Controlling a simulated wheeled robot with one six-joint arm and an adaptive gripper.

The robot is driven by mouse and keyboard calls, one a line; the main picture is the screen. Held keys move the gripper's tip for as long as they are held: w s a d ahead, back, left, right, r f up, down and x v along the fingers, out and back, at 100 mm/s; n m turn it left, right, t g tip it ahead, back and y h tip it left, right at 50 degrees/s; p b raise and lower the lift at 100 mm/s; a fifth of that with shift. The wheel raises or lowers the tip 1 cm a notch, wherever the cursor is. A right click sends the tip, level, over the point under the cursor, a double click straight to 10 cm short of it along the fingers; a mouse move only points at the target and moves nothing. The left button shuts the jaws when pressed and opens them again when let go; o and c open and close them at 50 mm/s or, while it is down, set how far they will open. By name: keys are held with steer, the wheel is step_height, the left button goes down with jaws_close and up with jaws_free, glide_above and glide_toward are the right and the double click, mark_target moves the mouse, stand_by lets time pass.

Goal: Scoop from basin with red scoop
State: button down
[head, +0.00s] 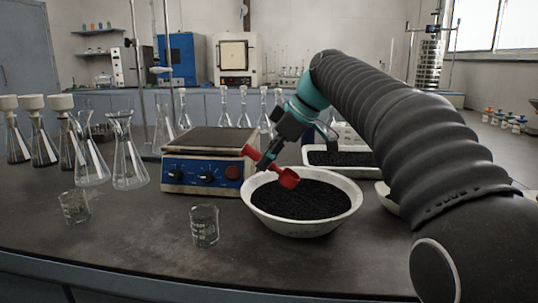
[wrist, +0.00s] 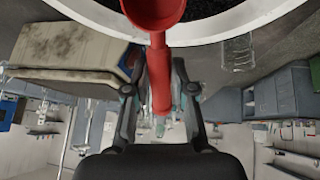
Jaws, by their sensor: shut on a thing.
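The red scoop (head: 287,178) is held over the left part of the white basin (head: 338,222), which is filled with black granules (head: 310,203). My gripper (head: 262,161) is shut on the scoop's handle, to the upper left of the basin. In the wrist view, the scoop (wrist: 156,20) extends up from between the fingers of my gripper (wrist: 161,95), with its bowl over the basin (wrist: 205,28). I cannot tell from these views whether the scoop holds any granules or touches those in the basin.
A hotplate (head: 205,165) stands just left of the basin. Two small beakers (head: 204,227) (head: 75,207) stand at the front. Conical flasks (head: 128,155) line the left side. A white tray (head: 340,160) of black granules lies behind the basin. The front left tabletop is mostly clear.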

steer(key=shift+f+y+b, duration=0.5)
steer(key=shift+b, duration=0.3)
